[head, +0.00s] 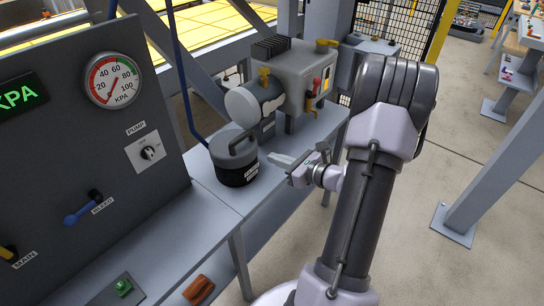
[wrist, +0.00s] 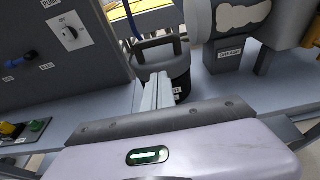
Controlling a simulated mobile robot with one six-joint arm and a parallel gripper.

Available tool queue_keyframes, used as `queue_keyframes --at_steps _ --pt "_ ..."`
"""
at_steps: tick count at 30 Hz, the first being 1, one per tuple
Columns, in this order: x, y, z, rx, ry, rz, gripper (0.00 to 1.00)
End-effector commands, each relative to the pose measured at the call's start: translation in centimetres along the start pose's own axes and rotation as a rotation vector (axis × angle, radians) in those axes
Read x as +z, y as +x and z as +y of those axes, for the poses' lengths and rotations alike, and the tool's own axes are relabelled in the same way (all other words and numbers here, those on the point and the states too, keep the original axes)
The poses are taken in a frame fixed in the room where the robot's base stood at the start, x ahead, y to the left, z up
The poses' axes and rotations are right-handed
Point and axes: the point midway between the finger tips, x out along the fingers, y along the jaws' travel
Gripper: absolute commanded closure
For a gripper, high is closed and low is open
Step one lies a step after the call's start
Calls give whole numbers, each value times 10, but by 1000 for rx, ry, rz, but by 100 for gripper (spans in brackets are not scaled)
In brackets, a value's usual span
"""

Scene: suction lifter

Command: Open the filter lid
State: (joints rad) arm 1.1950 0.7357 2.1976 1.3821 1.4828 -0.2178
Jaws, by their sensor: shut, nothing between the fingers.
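The filter is a dark round canister (head: 237,168) with a grey lid (head: 233,147) and a raised handle on top. It stands upright on the grey bench, and the lid sits on it. My gripper (head: 274,158) is just right of the canister in the head view, with its fingers pointing at it. The fingers are shut and empty. In the wrist view the gripper fingers (wrist: 152,94) overlap the front of the canister (wrist: 180,82), and the handle (wrist: 160,46) rises behind them. I cannot tell whether the fingertips touch the canister.
A grey panel with a gauge (head: 113,80), a pump switch (head: 148,153) and a blue bleed lever (head: 83,209) stands to the left. A pump machine (head: 290,82) stands behind the canister. A blue hose (head: 180,70) hangs close by the lid. A brown block (head: 199,290) lies low in front.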

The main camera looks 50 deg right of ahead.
Motion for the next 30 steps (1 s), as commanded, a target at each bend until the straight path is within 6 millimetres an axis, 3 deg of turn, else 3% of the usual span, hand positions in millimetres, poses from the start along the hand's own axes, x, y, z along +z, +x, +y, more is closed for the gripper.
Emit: queue_keyframes --at_steps 9,12,19,30 --pt "-3 72 2 6 -4 1 100" --pt "12 83 2 5 -7 0 100" --pt "27 97 1 4 -3 1 100" --pt "30 97 1 4 -3 3 100"
